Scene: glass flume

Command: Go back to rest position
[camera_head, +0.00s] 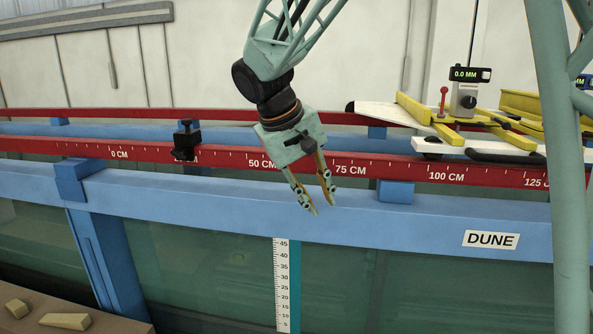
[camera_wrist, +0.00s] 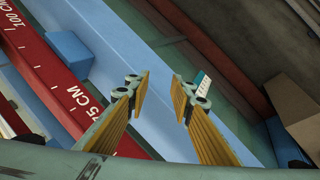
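My gripper (camera_head: 322,205) hangs in front of the flume's red rail, between the 50 CM and 75 CM marks in the head view. Its fingers point down over the blue beam (camera_head: 220,195). In the wrist view my gripper (camera_wrist: 162,98) has its two yellow fingers apart, with a clear gap between the tips and nothing held. The blue beam (camera_wrist: 110,50) and the red scale rail (camera_wrist: 45,75) show behind the fingers.
A black clamp (camera_head: 186,140) sits on the red rail (camera_head: 225,157) left of my gripper. A yellow carriage with a gauge (camera_head: 467,100) stands on the rails at right. A vertical ruler (camera_head: 282,285) is on the glass below. Wooden wedges (camera_head: 65,321) lie at lower left.

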